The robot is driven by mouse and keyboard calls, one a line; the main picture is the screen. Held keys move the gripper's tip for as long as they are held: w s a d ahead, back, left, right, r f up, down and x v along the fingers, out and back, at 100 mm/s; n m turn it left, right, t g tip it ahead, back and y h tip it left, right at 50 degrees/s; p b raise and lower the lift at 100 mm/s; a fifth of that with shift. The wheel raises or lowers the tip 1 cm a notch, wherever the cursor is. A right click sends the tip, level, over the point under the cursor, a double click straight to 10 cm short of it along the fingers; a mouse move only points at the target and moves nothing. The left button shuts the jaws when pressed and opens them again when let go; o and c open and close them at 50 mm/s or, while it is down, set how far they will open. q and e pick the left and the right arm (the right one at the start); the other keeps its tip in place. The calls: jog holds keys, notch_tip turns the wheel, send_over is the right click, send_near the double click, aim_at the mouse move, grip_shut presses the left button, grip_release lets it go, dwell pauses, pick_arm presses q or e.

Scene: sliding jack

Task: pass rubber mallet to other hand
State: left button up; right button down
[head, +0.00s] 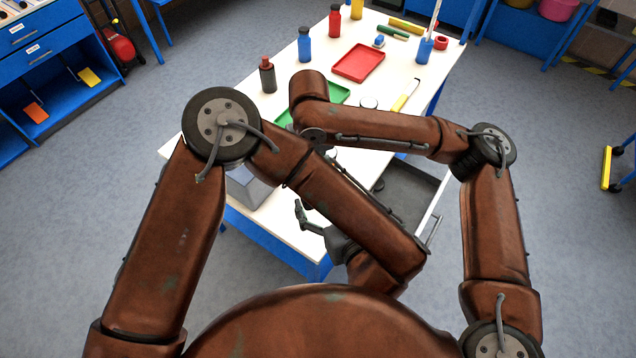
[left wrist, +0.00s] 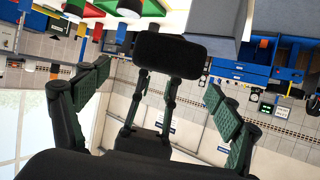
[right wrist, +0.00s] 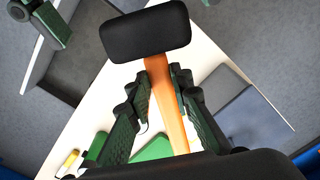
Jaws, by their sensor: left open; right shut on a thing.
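The rubber mallet has a black head (right wrist: 145,31) and an orange handle (right wrist: 172,105). My right gripper (right wrist: 167,75) is shut on the handle, just below the head. In the left wrist view the black head (left wrist: 170,52) lies ahead between the spread fingers of my left gripper (left wrist: 150,92), apart from them, with the right gripper's fingers behind it. The left gripper is open and empty; a finger of it (right wrist: 50,20) shows beyond the head in the right wrist view. In the head view my left gripper (head: 304,217) is partly visible; the mallet and right gripper are hidden behind my arms.
A white-topped table (head: 300,82) with blue sides stands below. On it are a red tray (head: 359,63), a green tray (head: 340,94), bottles (head: 267,75) and a grey box (head: 245,188). A dark open drawer (head: 408,190) sticks out at the right.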

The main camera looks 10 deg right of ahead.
pick_arm(q)
jog(key=x, duration=0.9)
jog(key=shift+c, duration=0.7)
jog(key=shift+w+d, duration=0.1)
jog(key=c, duration=1.6)
pick_arm(e)
jog(key=shift+s+a+r, duration=0.1)
jog(key=shift+s+a, duration=0.05)
jog(key=shift+a, duration=0.1)
jog(key=c, duration=2.2)
grip_release()
pick_arm(q)
jog(key=c, duration=0.4)
pick_arm(e)
jog(key=o, duration=0.5)
jog(key=shift+o, duration=0.2)
jog(key=shift+d, duration=0.1)
pick_arm(q)
jog(key=shift+a, duration=0.2)
pick_arm(e)
jog(key=shift+w+d, duration=0.2)
jog(key=shift+d, duration=0.05)
